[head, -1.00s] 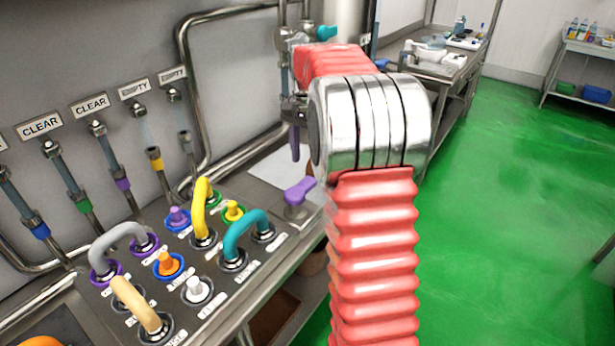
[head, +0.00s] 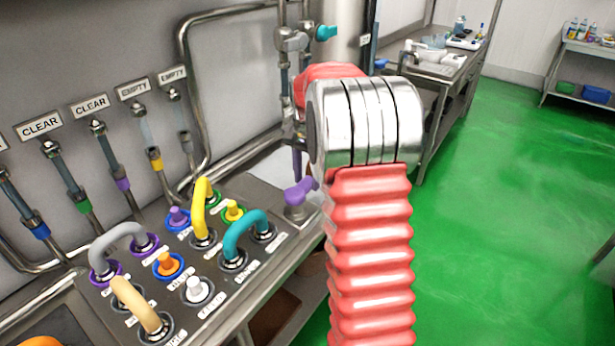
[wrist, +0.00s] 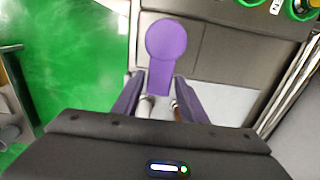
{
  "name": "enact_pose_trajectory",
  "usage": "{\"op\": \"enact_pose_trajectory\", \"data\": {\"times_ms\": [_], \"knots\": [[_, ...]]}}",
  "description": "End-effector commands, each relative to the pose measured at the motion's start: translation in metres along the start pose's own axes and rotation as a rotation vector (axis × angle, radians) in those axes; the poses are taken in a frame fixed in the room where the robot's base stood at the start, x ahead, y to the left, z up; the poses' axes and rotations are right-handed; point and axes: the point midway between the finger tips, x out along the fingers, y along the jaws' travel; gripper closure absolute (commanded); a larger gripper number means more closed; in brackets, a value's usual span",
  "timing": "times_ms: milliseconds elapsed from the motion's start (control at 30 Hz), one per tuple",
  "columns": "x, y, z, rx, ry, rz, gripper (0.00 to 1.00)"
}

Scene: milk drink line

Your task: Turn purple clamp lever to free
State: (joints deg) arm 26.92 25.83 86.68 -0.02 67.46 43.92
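The purple clamp lever (head: 299,193) sits on a round metal base at the right end of the steel panel. In the wrist view the purple lever (wrist: 167,42) shows its round head and straight handle from above. My gripper (wrist: 160,82) is open, with one dark purple finger on each side of the handle's near end. Gaps show beside the handle, and I cannot tell how far above it the fingertips are. In the head view a purple finger (head: 297,164) points down just behind the lever; my arm hides most of the gripper.
The panel carries a yellow hose loop (head: 199,205), a teal loop (head: 240,230), a grey loop (head: 120,232), a cream loop (head: 134,303) and several coloured plugs. Pipes with CLEAR (head: 39,127) and EMPTY tags line the wall. Green floor is free at right.

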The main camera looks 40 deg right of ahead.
Motion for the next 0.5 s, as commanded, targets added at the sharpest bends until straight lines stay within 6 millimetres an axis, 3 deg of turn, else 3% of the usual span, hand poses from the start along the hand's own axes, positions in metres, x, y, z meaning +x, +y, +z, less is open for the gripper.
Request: {"op": "enact_pose_trajectory", "data": {"times_ms": [500], "knots": [[-0.0003,-0.0006,0.0003,0.0,0.0,-0.001,0.98]]}}
